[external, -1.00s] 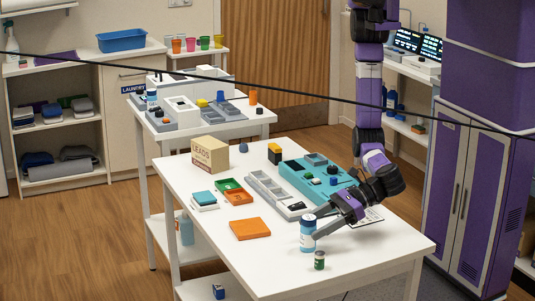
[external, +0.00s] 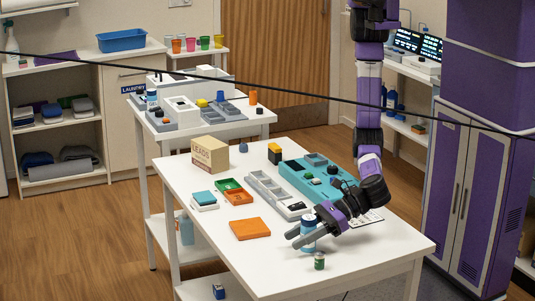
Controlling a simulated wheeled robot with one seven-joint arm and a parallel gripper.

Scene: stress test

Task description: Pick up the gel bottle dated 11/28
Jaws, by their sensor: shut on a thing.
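The fingers hide part of the body. No date can be read on the bottle at this size.
An orange flat block (external: 250,229) lies left of the bottle. A grey compartment tray (external: 268,190) and a teal case (external: 305,182) lie behind. A box marked LEADS (external: 210,155) stands at the back left. The table's front right corner is clear.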

